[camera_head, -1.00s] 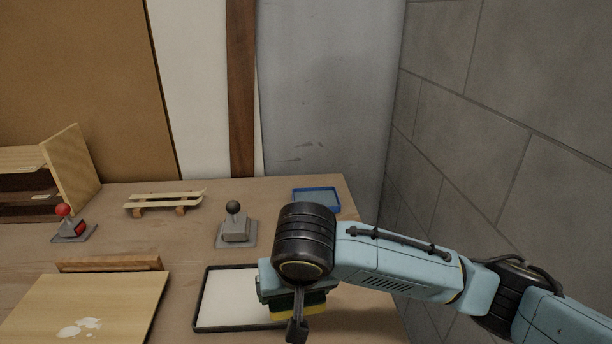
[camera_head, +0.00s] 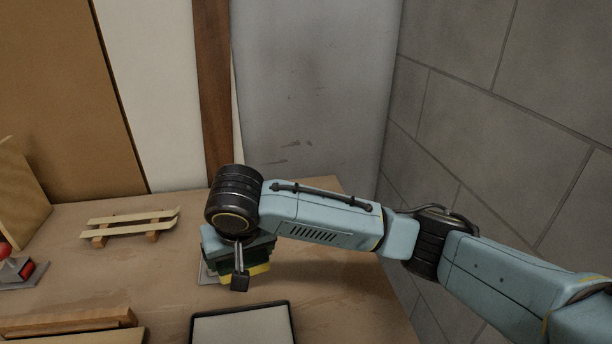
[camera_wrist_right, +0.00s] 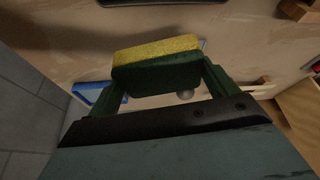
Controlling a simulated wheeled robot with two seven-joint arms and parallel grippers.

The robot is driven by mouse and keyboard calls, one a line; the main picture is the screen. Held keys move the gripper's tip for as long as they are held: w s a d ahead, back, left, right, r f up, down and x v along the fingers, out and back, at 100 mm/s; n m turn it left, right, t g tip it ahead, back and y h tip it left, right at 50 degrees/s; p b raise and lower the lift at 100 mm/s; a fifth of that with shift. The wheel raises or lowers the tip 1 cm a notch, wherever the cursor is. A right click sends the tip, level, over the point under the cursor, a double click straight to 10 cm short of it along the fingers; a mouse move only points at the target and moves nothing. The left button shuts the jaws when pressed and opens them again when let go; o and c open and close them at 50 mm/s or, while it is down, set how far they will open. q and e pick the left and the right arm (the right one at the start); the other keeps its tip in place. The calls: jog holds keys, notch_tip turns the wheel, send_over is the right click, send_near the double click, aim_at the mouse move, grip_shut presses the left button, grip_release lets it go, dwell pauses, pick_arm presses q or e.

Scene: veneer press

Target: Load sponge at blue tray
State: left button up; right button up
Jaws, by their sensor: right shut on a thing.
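My right gripper (camera_head: 243,272) is shut on a sponge (camera_head: 259,269), which is yellow on one side and dark green on the other. In the right wrist view the sponge (camera_wrist_right: 157,52) sits between the two green fingers of the gripper (camera_wrist_right: 165,82), held above the table. The blue tray (camera_wrist_right: 88,92) shows partly at the left of the wrist view, beside the gripper's finger and apart from the sponge. In the head view my right arm hides the blue tray. My left gripper is not in view.
A dark-rimmed tray with a white inside (camera_head: 243,328) lies at the front. A grey lever base (camera_head: 206,274) is mostly hidden behind my gripper. A slatted wooden rack (camera_head: 130,224) and a red-knobbed lever (camera_head: 16,268) stand to the left. A grey block wall (camera_head: 480,130) bounds the right.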

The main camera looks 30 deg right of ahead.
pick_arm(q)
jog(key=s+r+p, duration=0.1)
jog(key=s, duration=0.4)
pick_arm(e)
jog(key=w+d+f, duration=0.1)
jog(key=w+d, duration=0.5)
jog(key=d, duration=0.2)
jog(key=w+d+f+m, duration=0.1)
jog(key=w+d, duration=0.5)
jog(key=d, duration=0.1)
jog(key=w+d+f+m+h, duration=0.1)
jog(key=w+d, duration=0.5)
jog(key=d, duration=0.2)
jog(key=shift+d, duration=0.3)
notch_tip(320, 180, down, 5)
jog(key=b, duration=0.5)
pick_arm(q)
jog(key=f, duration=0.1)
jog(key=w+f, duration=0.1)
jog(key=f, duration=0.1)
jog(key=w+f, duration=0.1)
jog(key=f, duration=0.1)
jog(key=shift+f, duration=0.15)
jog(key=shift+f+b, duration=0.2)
jog(key=shift+b, duration=0.2)
pick_arm(e)
jog(key=shift+f, duration=0.5)
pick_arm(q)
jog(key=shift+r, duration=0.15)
